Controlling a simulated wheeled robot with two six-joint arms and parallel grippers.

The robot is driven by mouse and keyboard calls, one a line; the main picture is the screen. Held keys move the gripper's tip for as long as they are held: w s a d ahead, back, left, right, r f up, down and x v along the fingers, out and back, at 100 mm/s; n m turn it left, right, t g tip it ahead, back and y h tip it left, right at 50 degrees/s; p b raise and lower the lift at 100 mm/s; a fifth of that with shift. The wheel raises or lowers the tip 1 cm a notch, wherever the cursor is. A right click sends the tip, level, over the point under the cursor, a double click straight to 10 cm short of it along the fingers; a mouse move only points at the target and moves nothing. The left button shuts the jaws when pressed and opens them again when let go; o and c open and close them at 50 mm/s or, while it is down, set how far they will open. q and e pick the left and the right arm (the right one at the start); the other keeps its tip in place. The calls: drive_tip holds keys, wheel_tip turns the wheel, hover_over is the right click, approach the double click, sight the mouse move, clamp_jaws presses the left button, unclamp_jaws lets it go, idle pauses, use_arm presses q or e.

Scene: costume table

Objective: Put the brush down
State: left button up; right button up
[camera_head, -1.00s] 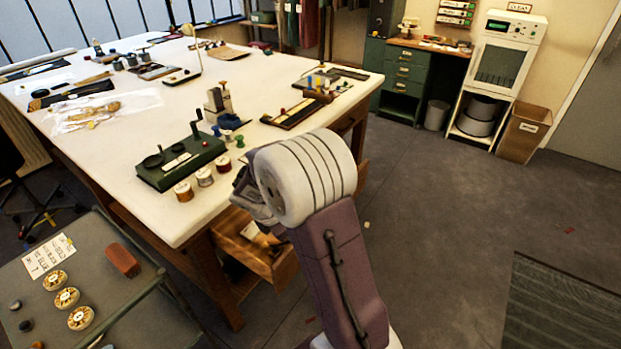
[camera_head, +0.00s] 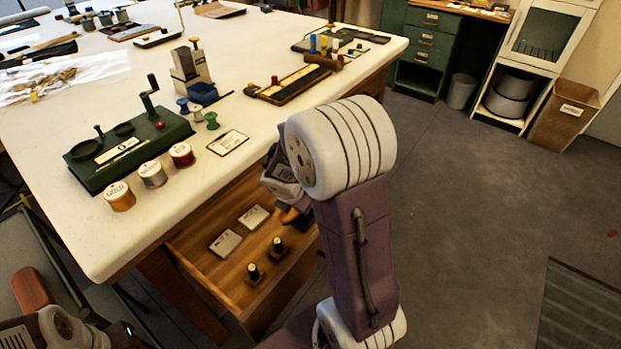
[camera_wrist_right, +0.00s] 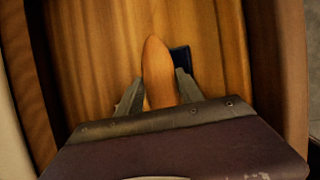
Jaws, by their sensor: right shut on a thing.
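The brush shows as an orange-brown wooden handle (camera_wrist_right: 160,72) in the right wrist view; its bristles are not seen. My right gripper (camera_wrist_right: 158,88) is shut on it, one finger on each side. In the head view an orange tip of the brush (camera_head: 290,215) shows below the right gripper, which my own arm mostly hides. The gripper is above the far right part of an open wooden drawer (camera_head: 197,276). I cannot tell if the brush touches the drawer floor. Part of my left arm shows at the bottom left, its jaws out of sight.
The drawer holds two pale cards (camera_head: 225,243) and two small dark pegs (camera_head: 254,273). A dark blue piece (camera_wrist_right: 181,61) lies beside the handle. On the white table (camera_head: 100,235) above stand thread spools (camera_head: 153,175) and a green winder (camera_head: 125,150). Open floor lies right.

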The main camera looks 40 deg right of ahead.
drive_tip(key=shift+w+d+f, duration=0.15)
drive_tip(key=shift+w+d, duration=0.1)
drive_tip(key=shift+d, duration=0.05)
drive_tip(key=w+d+p, duration=0.2)
drive_tip(key=w+d, duration=0.3)
drive_tip(key=d, duration=0.1)
drive_tip(key=w+d+p, duration=0.2)
drive_tip(key=w+d, duration=0.3)
drive_tip(key=w, duration=0.1)
drive_tip(key=shift+d, duration=0.35)
drive_tip(key=shift+w+d, duration=0.45)
drive_tip(key=shift+d, duration=0.1)
wheel_tip(320, 180, down, 4)
drive_tip(key=shift+r+b, duration=0.25)
drive_tip(key=shift+b, duration=0.35)
drive_tip(key=shift+f, duration=0.1)
